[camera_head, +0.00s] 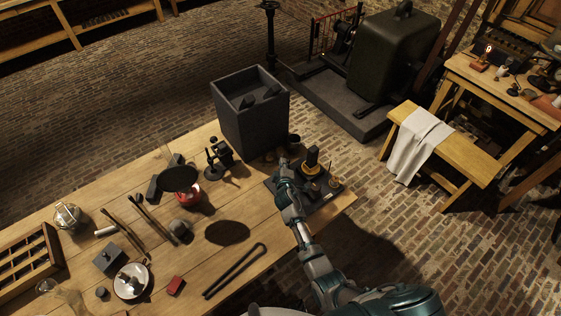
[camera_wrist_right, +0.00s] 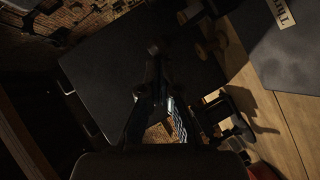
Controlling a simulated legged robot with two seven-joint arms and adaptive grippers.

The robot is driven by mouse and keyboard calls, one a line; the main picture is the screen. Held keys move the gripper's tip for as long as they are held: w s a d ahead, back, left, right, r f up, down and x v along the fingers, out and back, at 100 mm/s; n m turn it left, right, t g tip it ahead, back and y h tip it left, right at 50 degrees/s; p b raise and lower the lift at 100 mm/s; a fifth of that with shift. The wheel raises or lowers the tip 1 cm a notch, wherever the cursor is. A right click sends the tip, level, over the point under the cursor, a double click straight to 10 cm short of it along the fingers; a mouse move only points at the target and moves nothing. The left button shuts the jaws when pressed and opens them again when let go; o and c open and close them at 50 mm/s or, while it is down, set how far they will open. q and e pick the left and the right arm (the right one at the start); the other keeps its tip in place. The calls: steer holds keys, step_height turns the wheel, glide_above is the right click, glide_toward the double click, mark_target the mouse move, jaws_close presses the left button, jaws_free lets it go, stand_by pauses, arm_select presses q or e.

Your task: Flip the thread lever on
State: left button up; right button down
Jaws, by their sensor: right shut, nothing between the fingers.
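My right gripper (camera_head: 284,166) is shut and empty, over the left side of a dark base plate (camera_head: 325,200) at the table's right end. Several small upright fittings stand on the plate, among them a dark post with a brass-coloured collar (camera_head: 312,160). In the right wrist view a dark flat plate (camera_wrist_right: 110,70) lies beyond my gripper. A grey panel (camera_wrist_right: 285,65) at upper right carries a pale label (camera_wrist_right: 282,14), only partly readable. I cannot make out which part is the thread lever; the picture is dark there. My left gripper is not in view.
A tall open grey box (camera_head: 252,125) stands just behind my right gripper. A black disc on a stand (camera_head: 178,178) and small tools lie further left on the wooden table (camera_head: 215,262). The table's front centre has some bare room.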

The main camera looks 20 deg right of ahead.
mark_target(289, 161)
steer(key=d, duration=0.1)
steer(key=d+p, duration=0.1)
steer(key=w+r+p, duration=0.1)
steer(key=shift+d+m+g+y, duration=0.3)
steer(key=shift+d+m, duration=0.1)
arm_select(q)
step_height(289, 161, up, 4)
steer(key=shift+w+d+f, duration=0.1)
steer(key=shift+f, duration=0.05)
arm_select(e)
steer(key=shift+f, duration=0.15)
steer(key=shift+r+p, duration=0.9)
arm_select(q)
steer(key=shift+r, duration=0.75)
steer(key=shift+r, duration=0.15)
